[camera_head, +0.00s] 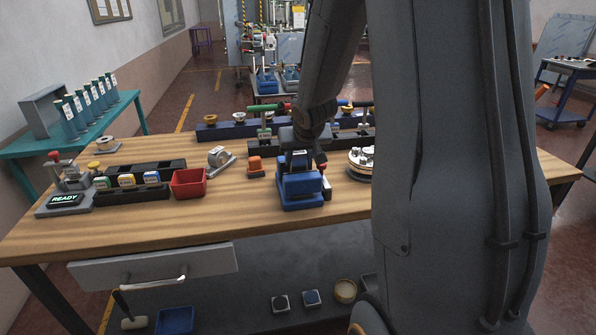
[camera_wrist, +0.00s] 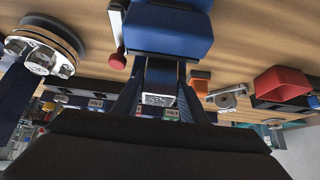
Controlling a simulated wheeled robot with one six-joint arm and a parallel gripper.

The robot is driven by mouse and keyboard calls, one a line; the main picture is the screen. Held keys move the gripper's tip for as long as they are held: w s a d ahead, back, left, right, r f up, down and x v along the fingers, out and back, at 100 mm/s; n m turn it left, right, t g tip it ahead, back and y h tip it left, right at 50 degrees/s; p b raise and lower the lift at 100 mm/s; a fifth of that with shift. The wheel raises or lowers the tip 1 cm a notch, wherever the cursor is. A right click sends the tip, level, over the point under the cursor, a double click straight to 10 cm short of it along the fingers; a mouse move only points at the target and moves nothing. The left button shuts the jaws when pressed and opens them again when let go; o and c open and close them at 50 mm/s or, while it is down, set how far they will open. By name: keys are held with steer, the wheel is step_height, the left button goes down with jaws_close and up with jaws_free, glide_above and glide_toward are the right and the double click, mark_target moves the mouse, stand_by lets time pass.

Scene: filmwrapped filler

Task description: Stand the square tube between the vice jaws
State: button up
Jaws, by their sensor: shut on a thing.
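The blue vice (camera_head: 300,198) stands on the wooden bench in front of my arm. It fills the top middle of the wrist view (camera_wrist: 168,32), with its red-knobbed handle (camera_wrist: 117,60) at its left. My gripper (camera_wrist: 158,98) is over the vice, its two fingers on either side of a pale, square-looking piece (camera_wrist: 158,100), which I take to be the square tube. It is shut on it. In the head view my gripper and wrist cover the tube and the upper part of the vice. I cannot tell whether the tube is between the jaws or above them.
A red bin (camera_head: 188,183), an orange piece (camera_head: 255,165) and a grey clamp-like part (camera_head: 220,158) are left of the vice. A round fixture with metal pieces (camera_head: 361,160) is close on its right. Racks (camera_head: 235,130) line the back.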

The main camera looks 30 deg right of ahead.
mark_target(299, 164)
steer(key=shift+f+b, duration=1.3)
steer(key=shift+f, duration=0.25)
steer(key=shift+r, duration=0.1)
steer(key=o, duration=1.5)
steer(key=shift+c, duration=0.2)
steer(key=p+v, duration=0.6)
steer(key=v, duration=0.4)
steer(key=shift+r+p, duration=0.2)
steer(key=shift+p, duration=0.1)
steer(key=s+a+f+n+g+y, duration=0.1)
steer(key=s+a+g, duration=0.1)
steer(key=s+a, duration=0.5)
steer(key=s+a+f+n+g+y+p, duration=0.1)
steer(key=s+a+f+n+g, duration=0.1)
steer(key=s+a, duration=0.6)
steer(key=shift+s+a+g, duration=0.35)
steer(key=shift+s+g, duration=0.05)
steer(key=shift+s, duration=0.65)
